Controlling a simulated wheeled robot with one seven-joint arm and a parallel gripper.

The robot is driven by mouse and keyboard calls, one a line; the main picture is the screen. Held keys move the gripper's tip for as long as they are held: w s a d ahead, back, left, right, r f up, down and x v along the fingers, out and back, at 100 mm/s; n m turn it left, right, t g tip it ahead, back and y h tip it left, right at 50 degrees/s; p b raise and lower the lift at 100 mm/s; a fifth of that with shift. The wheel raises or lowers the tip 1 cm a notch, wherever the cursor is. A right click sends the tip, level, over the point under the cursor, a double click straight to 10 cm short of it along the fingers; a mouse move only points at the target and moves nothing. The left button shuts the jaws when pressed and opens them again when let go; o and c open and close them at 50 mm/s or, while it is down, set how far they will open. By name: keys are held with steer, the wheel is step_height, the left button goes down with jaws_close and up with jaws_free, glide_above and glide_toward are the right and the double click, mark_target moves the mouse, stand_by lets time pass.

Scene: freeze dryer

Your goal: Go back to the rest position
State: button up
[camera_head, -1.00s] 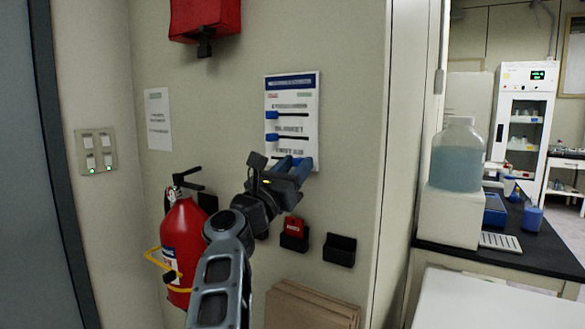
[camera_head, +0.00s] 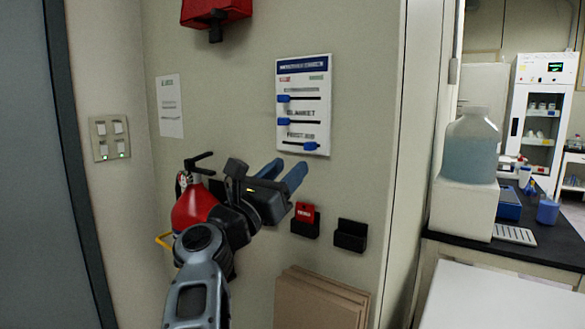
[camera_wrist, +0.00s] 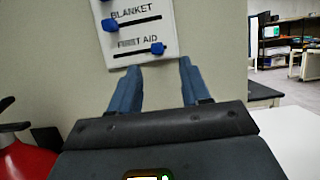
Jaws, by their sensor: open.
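My gripper (camera_head: 287,168) is open and empty, with its two blue fingers apart. It is in front of the wall, below the white board (camera_head: 303,72), and apart from it. The board has three slots with blue sliders. The top slider (camera_head: 284,99) and the BLANKET slider (camera_head: 284,122) are at the left ends of their slots. The FIRST AID slider (camera_head: 310,146) is at the right end. In the wrist view the fingers (camera_wrist: 159,68) point at bare wall under the board (camera_wrist: 172,30), with nothing between them.
A red fire extinguisher (camera_head: 190,208) stands on the left, partly hidden by my arm. A red tag (camera_head: 305,212) sits in a black wall holder, beside an empty-looking black holder (camera_head: 350,236). Brown panels (camera_head: 318,300) lean below. A bench with a carboy (camera_head: 470,150) is right.

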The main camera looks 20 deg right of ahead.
stand_by(0.4)
steer(key=s+d+f+n+t+y, duration=0.2)
steer(key=s+d+f+n+t, duration=0.55)
steer(key=n, duration=0.75)
steer(key=s+d+f+n+t+y, duration=0.1)
steer(key=s+f+n+t+y, duration=0.1)
steer(key=s+f+n+y, duration=0.7)
steer(key=s+d+f+n+t+y, duration=0.25)
steer(key=s+n+y, duration=0.4)
steer(key=n, duration=0.55)
steer(key=s+a+f+n+g, duration=0.2)
steer(key=s+f+n+g, duration=0.1)
steer(key=s, duration=0.7)
steer(key=s+a+f+n+g, duration=0.2)
steer(key=s+a+n+g, duration=0.1)
steer(key=s, duration=0.8)
steer(key=s+a+f+n+g, duration=0.2)
steer(key=s+f+n+g, duration=0.1)
steer(key=s, duration=0.7)
steer(key=shift+s+a+f+n+g+y, duration=0.25)
steer(key=shift+f+n+g+y, duration=0.1)
steer(key=shift+n+g, duration=0.45)
